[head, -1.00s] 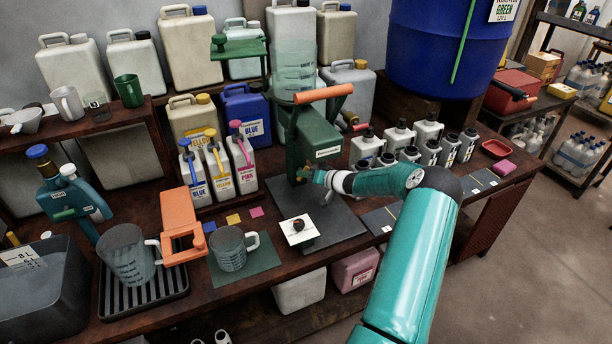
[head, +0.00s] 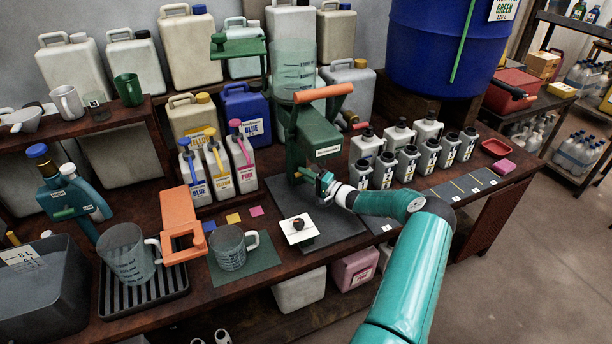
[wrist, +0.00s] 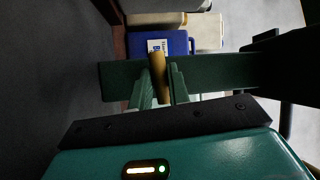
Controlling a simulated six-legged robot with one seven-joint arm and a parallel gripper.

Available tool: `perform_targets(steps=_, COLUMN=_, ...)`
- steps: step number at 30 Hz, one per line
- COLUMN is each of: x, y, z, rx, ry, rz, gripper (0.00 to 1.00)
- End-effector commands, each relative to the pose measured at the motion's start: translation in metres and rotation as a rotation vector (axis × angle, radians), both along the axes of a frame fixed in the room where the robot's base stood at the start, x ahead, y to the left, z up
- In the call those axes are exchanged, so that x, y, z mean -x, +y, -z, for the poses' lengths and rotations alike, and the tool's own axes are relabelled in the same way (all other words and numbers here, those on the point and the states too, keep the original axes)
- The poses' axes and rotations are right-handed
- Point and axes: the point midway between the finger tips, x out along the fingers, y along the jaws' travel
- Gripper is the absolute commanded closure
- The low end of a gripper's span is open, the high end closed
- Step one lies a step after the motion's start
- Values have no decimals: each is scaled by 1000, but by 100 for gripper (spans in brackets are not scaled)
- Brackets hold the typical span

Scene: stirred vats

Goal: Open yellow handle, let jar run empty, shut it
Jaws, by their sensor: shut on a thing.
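A green dispenser (head: 318,138) with an orange lever (head: 324,92) stands on the bench in the head view. A see-through jar (head: 293,72) with level marks sits on top; its liquid level is hard to tell. My gripper (head: 324,182) is low at the front of the dispenser. In the wrist view my gripper (wrist: 160,82) is shut around a yellow-brown rod, the yellow handle (wrist: 157,68), with one finger on each side. Behind the handle runs a dark green bar (wrist: 210,72). The handle is mostly hidden by my gripper in the head view.
Several grey bottles (head: 408,160) stand to the right. Blue, yellow and pink bottles (head: 217,165) stand to the left.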

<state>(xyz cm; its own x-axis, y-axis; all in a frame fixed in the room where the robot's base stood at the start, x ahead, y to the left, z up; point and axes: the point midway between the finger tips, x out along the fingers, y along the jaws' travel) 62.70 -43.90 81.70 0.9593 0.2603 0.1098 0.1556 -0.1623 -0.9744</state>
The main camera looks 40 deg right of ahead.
Motion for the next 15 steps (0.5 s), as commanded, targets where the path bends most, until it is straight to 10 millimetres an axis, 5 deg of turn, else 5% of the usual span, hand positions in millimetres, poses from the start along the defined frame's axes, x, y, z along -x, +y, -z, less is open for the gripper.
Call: perform_targets(steps=15, x=0, y=-1, z=-1, rx=-125, ry=-40, rz=2, gripper=100)
